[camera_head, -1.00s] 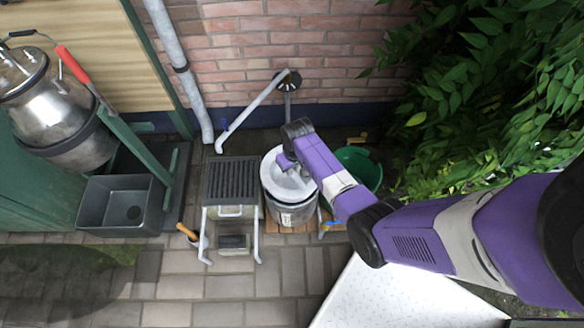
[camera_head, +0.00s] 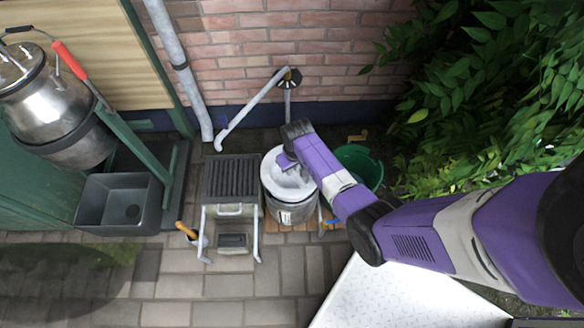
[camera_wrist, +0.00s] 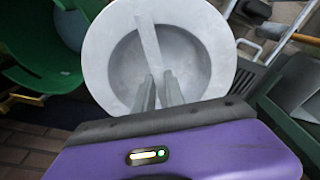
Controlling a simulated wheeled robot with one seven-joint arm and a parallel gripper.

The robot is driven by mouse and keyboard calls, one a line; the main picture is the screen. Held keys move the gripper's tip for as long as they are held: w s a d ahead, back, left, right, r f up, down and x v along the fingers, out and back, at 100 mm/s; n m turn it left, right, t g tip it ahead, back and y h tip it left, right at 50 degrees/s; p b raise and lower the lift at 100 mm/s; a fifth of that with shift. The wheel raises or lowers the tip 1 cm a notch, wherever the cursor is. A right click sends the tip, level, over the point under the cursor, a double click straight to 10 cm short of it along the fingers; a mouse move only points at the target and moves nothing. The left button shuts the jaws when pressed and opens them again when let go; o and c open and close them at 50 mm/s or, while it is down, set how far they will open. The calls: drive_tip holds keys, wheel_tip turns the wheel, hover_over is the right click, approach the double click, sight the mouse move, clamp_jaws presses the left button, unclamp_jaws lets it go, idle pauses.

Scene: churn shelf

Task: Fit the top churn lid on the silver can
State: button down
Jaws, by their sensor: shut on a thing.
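The churn lid (camera_head: 297,190) is a pale grey, round, dished disc with a bar across its middle. It lies over the mouth of the silver can (camera_head: 294,214), which stands upright at the middle of the head view. My gripper (camera_head: 287,163) is above the lid and shut on its bar. In the wrist view the lid (camera_wrist: 103,50) fills the upper middle, with my gripper (camera_wrist: 160,82) at its bar. The lid hides the can there. Whether the rim is fully seated all round I cannot tell.
A dark slatted stand (camera_head: 230,178) is close left of the can, and a green bucket (camera_head: 362,160) is close right. A grey basin (camera_head: 118,204) and a steel churn (camera_head: 60,118) are farther left. A white speckled top (camera_head: 400,296) is in front.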

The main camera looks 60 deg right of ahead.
sight(292, 178)
drive_tip(key=shift+w+f+b, duration=0.1)
drive_tip(key=shift+f+b, duration=1.85)
drive_tip(key=shift+f, duration=0.6)
idle(0.6)
drive_tip(key=c, duration=1.3)
unclamp_jaws()
drive_tip(key=shift+f, duration=0.1)
drive_tip(key=shift+s+a+r+p, duration=0.15)
drive_tip(key=shift+r+p, duration=0.4)
drive_tip(key=shift+r, duration=0.75)
drive_tip(key=shift+s+d+r+p, duration=0.15)
drive_tip(key=shift+r+p, duration=0.45)
drive_tip(key=shift+r, duration=0.75)
drive_tip(key=shift+s+a+r+p, duration=0.2)
drive_tip(key=shift+r+p, duration=0.35)
drive_tip(key=shift+r, duration=0.75)
drive_tip(key=shift+d, duration=0.1)
